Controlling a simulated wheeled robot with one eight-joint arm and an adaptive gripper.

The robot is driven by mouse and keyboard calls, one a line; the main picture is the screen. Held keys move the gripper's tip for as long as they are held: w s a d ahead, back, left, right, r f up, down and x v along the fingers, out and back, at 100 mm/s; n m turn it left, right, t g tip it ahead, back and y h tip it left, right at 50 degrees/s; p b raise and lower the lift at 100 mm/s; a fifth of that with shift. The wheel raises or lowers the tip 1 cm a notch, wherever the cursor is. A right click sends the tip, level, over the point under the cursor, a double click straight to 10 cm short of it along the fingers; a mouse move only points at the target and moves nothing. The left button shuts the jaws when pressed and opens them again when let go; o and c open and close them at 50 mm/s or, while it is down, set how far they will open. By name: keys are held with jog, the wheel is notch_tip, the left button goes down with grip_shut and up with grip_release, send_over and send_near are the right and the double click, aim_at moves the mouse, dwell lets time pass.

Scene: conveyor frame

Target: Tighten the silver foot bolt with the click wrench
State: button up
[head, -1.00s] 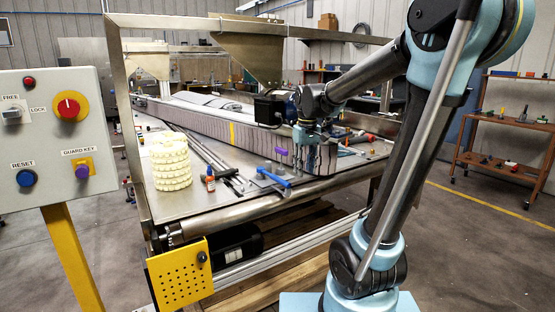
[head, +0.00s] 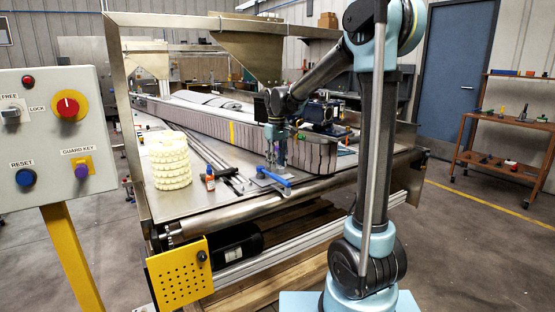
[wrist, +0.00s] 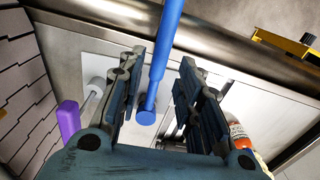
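A blue-handled tool (head: 273,177) lies on the steel deck near its front edge. I cannot tell for certain that it is the click wrench. In the wrist view, a blue shaft with a round blue end (wrist: 154,80) shows between my fingers, with gaps on both sides. My gripper (head: 276,163) points down, just above and behind the blue tool. It is open and empty; its fingers also show in the wrist view (wrist: 160,72). A purple-handled tool (wrist: 69,118) lies left of my fingers there. I cannot make out the silver foot bolt.
Grey bars (head: 208,155) lie behind the bottle. The folded belt (head: 250,128) lies behind my gripper. A steel frame post (head: 127,125) stands far left.

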aim_at(277, 175)
notch_tip(277, 175, down, 6)
jog(key=shift+f, duration=0.1)
jog(key=shift+c, duration=0.4)
grip_shut()
jog(key=shift+s+r, duration=0.1)
jog(key=shift+r, duration=2.55)
